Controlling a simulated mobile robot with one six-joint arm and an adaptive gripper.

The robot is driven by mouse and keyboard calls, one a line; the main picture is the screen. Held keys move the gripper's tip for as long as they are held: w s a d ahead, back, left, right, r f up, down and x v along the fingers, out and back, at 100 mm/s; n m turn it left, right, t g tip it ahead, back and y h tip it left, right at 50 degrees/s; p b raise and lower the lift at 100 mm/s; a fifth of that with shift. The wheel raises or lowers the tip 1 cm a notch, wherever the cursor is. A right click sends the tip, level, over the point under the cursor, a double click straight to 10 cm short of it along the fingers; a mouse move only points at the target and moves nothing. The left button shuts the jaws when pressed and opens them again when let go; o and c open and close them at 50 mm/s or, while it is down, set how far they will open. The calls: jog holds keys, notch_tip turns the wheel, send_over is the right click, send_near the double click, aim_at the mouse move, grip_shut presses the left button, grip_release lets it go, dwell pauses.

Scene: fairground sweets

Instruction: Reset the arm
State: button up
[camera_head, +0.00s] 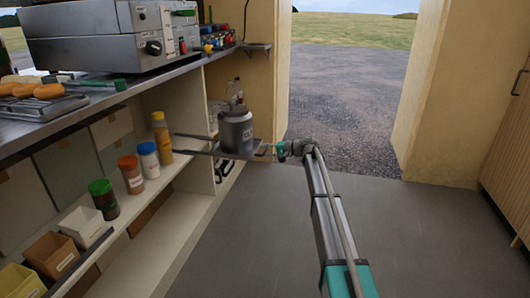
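My arm reaches up from the lower right of the head view. Its end, with my gripper (278,151), is beside the right edge of a dark flat support under a grey lidded canister (236,132). The gripper is small and partly lost against the dark parts, so its fingers cannot be made out. I cannot tell whether it touches the support or holds anything. The canister is upright.
At left is a counter (100,91) with a metal appliance (100,35) and a tray of orange-brown items. The shelf below holds several bottles, jars (103,198) and small boxes (52,256). Grey floor (250,240) is clear in the middle. A doorway opens onto gravel (345,100).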

jog(key=shift+s+d+r, duration=0.1)
jog(key=shift+s, duration=0.15)
jog(key=s+d+r+n+g+h+p, duration=0.15)
jog(key=s+d+h+p, duration=0.45)
jog(key=s, duration=1)
jog(key=s+d+r+n+g+h+p, duration=0.1)
jog(key=s+r+g+h+p, duration=0.2)
jog(key=s+p, duration=0.9)
jog(key=s+d+r+n+h+p, duration=0.15)
jog(key=s+d+h+p, duration=0.35)
jog(key=s, duration=1.5)
notch_tip(320, 180, up, 37)
jog(key=a+p, duration=0.1)
jog(key=p, duration=3.4)
jog(key=shift+w+a+h, duration=0.25)
jog(key=shift+h, duration=0.15)
